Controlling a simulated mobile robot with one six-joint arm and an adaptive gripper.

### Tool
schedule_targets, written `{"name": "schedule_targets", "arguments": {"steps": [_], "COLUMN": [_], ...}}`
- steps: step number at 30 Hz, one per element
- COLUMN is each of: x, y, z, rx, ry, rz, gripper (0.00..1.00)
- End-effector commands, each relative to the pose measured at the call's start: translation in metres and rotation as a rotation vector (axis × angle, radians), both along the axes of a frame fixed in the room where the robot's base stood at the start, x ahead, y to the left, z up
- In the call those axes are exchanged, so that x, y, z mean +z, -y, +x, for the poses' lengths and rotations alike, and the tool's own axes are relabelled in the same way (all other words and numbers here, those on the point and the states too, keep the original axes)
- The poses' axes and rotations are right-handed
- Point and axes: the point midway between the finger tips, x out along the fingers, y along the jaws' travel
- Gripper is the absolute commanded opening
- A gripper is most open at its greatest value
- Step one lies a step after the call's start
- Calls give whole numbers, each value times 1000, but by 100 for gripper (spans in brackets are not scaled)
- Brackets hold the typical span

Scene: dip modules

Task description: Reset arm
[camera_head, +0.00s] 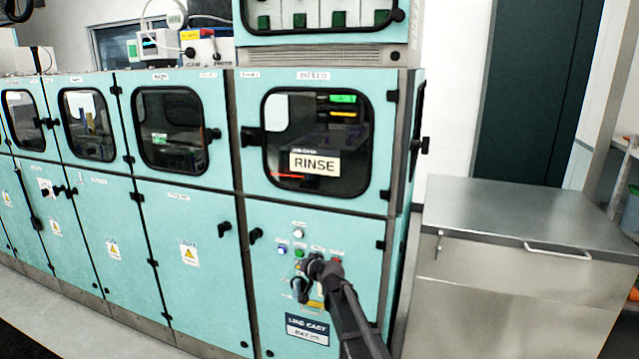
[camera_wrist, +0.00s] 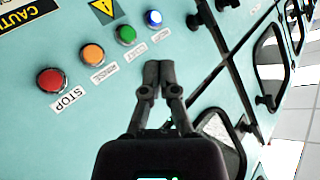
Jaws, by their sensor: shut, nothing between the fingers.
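My gripper (camera_wrist: 158,77) is shut and empty in the wrist view, its fingertips close together in front of the teal panel, just below the row of buttons. In the head view my gripper and arm (camera_head: 318,268) reach up from the bottom in front of the lower panel of the RINSE cabinet. The wrist view shows a red button (camera_wrist: 51,80) labelled STOP, an orange button (camera_wrist: 93,54), a green button (camera_wrist: 127,35) and a blue lit button (camera_wrist: 154,18). I cannot tell whether the fingertips touch the panel.
The teal cabinet (camera_head: 320,215) has a dark window with a RINSE sign (camera_head: 314,163). More teal cabinets (camera_head: 170,205) with door handles run to the left. A steel chest (camera_head: 520,290) stands at the right. Pale open floor (camera_head: 60,315) lies at the lower left.

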Motion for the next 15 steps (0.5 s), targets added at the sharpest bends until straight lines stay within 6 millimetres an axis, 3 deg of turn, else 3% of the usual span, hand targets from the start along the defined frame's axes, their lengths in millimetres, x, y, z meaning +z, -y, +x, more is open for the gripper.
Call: {"name": "schedule_targets", "arguments": {"steps": [1,8,15], "x": [1,-22,-37], "y": [13,71,141], "z": [-21,-99,-193], "rx": [17,81,91], "ry": [-42,-277,-563], "rz": [-37,-226,-411], "gripper": [0,0,0]}}
